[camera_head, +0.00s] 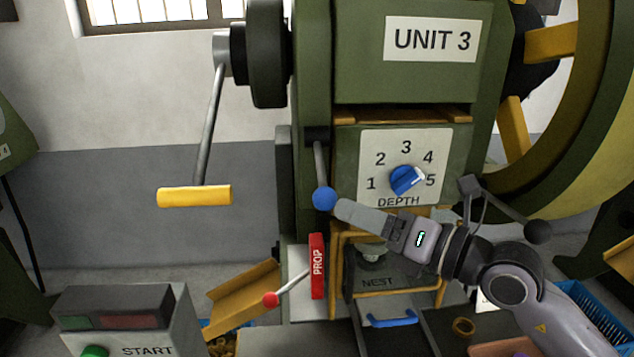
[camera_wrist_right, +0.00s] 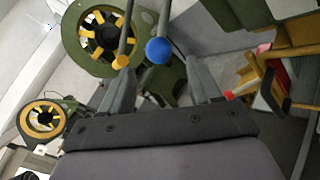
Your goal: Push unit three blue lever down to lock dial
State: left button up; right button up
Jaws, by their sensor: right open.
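The blue-knobbed lever (camera_head: 324,198) hangs from a dark pivot on the left side of the UNIT 3 press; its ball shows below the pivot. The blue depth dial (camera_head: 405,180) sits right of it, its white pointer towards 5. My right gripper (camera_head: 342,208) comes in from the right, its fingertips at the ball's right edge. In the right wrist view the ball (camera_wrist_right: 159,51) appears between the tips of my open right gripper (camera_wrist_right: 158,68); contact cannot be told. My left gripper is not in view.
A yellow-handled crank (camera_head: 194,195) hangs on the left. Below the lever are a red PROP bar (camera_head: 317,265) and a red-knobbed lever (camera_head: 271,299). A START box (camera_head: 125,320) stands at the lower left. A black-knobbed lever (camera_head: 537,231) is near my right arm.

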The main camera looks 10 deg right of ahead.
aim_at(334, 204)
jog(key=x, duration=0.3)
jog(key=p+x, duration=0.1)
jog(key=x, duration=0.1)
jog(key=shift+w+a+r, duration=0.2)
jog(key=shift+w+a, duration=0.05)
jog(key=shift+w+a+f+p, duration=0.1)
jog(key=shift+w+a+p, duration=0.2)
jog(key=shift+w+a, duration=0.15)
grip_shut()
